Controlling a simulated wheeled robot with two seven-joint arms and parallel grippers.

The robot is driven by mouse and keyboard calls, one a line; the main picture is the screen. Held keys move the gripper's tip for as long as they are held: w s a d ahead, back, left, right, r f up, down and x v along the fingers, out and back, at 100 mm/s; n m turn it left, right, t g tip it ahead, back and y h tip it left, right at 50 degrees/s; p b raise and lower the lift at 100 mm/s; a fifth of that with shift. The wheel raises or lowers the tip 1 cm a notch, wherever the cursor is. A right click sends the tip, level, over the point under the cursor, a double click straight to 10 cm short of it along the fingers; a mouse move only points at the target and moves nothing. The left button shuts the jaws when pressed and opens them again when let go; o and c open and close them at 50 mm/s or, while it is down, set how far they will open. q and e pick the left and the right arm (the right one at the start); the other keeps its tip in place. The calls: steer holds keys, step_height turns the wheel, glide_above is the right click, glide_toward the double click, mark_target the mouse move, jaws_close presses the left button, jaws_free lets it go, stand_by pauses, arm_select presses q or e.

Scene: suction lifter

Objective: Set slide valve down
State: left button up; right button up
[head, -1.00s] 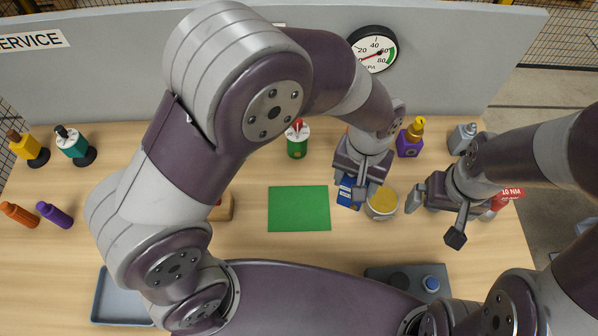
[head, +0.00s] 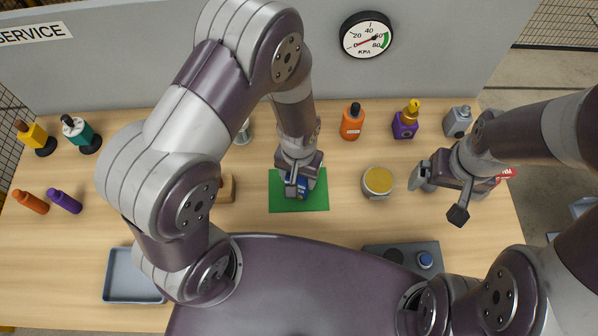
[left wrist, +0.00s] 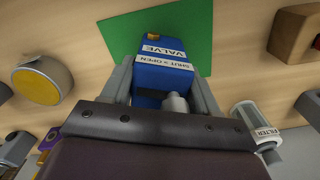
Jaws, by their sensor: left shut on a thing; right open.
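The slide valve (left wrist: 163,65) is a blue block with white labels reading "VALVE" and "SHUT - OPEN". My left gripper (head: 297,190) is shut on it, with a finger on each side. In the head view the blue valve (head: 300,183) shows between the fingers over the green mat (head: 285,205). In the left wrist view the valve also overlaps the green mat (left wrist: 200,25). I cannot tell whether its underside touches the mat. My right gripper (head: 436,200) is open and empty at the right side of the table.
A round yellow-topped jar (head: 377,182) stands right of the mat, and a wooden block (head: 228,189) stands left of it. Orange (head: 352,124) and purple (head: 405,126) items stand at the back. A grey tray (head: 133,276) lies front left. A dark button panel (head: 400,254) is at the front.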

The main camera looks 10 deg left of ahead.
arm_select(q)
steer(key=shift+w+a, duration=0.15)
steer(key=shift+f, duration=0.2)
steer(key=o, duration=1.1)
steer(key=shift+r, duration=0.1)
steer(key=shift+o, duration=0.2)
steer(key=r, duration=0.8)
steer(key=r+b, duration=0.1)
steer(key=r, duration=0.3)
steer(key=shift+a+r, duration=0.15)
steer(key=shift+a, duration=0.1)
steer(key=s+a+r+n+t, duration=0.1)
steer(key=s+a+r, duration=0.1)
steer(key=a, duration=0.6)
steer(key=shift+s+a+r, duration=0.15)
steer(key=shift+s+r, duration=0.15)
steer(key=shift+s, duration=0.5)
